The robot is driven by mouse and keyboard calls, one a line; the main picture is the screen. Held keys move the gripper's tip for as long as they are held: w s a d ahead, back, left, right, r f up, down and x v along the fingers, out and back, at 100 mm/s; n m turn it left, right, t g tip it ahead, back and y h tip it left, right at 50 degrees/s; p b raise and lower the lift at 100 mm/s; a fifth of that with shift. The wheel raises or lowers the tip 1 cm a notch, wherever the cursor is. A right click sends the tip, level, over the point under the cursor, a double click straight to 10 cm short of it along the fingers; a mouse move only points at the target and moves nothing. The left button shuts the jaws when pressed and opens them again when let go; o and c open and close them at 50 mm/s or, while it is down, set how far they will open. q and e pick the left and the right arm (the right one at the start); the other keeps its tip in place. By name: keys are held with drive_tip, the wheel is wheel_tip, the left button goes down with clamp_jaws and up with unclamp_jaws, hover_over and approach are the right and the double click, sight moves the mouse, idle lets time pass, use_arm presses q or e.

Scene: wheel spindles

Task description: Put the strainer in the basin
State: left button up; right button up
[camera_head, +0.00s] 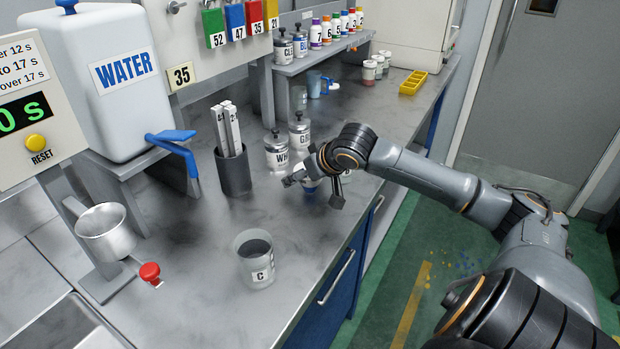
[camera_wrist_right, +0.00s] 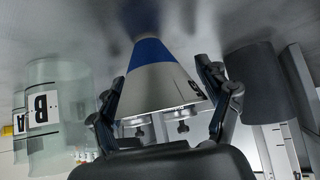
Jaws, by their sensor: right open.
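The strainer (camera_wrist_right: 160,80) appears to be a cone with a white wide part, a blue band and a grey narrow end. In the right wrist view it stands between the two fingers of my right gripper (camera_wrist_right: 163,105), which is open around it. In the head view my right gripper (camera_head: 318,190) is low over the counter near its front edge, and only a bit of blue (camera_head: 310,184) shows beside it. What looks like the basin (camera_head: 72,325) is a sunken metal sink at the bottom left, partly cut off. My left gripper is not in view.
A grey beaker marked C (camera_head: 256,262) stands on the counter between the gripper and the sink. A dark holder with sticks (camera_head: 233,172) and labelled jars (camera_head: 277,154) stand behind. A metal cup (camera_head: 105,232) with a red knob (camera_head: 150,272) is at left, below the water tank (camera_head: 100,80).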

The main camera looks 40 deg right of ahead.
drive_tip(key=shift+w+f, duration=0.2)
drive_tip(key=shift+w, duration=0.05)
drive_tip(key=shift+c, duration=0.2)
drive_tip(key=c, duration=0.6)
drive_tip(key=shift+c, duration=0.2)
